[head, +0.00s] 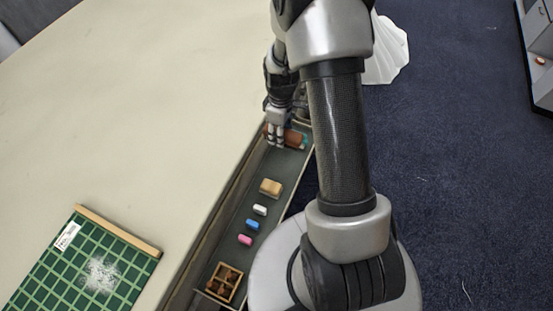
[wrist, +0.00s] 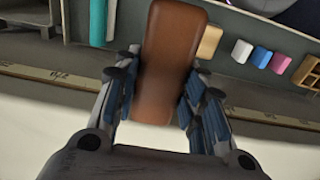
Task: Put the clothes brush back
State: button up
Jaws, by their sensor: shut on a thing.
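The clothes brush (wrist: 165,65) shows in the wrist view as a long rounded brown block between my fingers. Its bristles are not visible. My gripper (wrist: 160,95) is shut on it, with a finger pad on each side. In the head view my gripper (head: 276,140) points down at the far end of the long grey drawer (head: 245,200), and the brown brush (head: 292,136) shows beside the fingers. I cannot tell whether the brush touches the drawer floor. The drawer is open along the table's edge.
A teal roll (wrist: 97,22) lies near the brush. Along the drawer are a tan block (head: 270,187), white, blue and pink pieces (head: 252,224), and a divided wooden box (head: 225,282). A green mat (head: 60,275) with white powder lies on the otherwise clear tabletop.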

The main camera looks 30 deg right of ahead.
notch_tip(320, 180, down, 18)
jog(key=b, duration=0.5)
jog(key=shift+s+f, duration=0.1)
jog(key=shift+f+b, duration=0.1)
jog(key=shift+b, duration=0.2)
jog(key=o, duration=1.1)
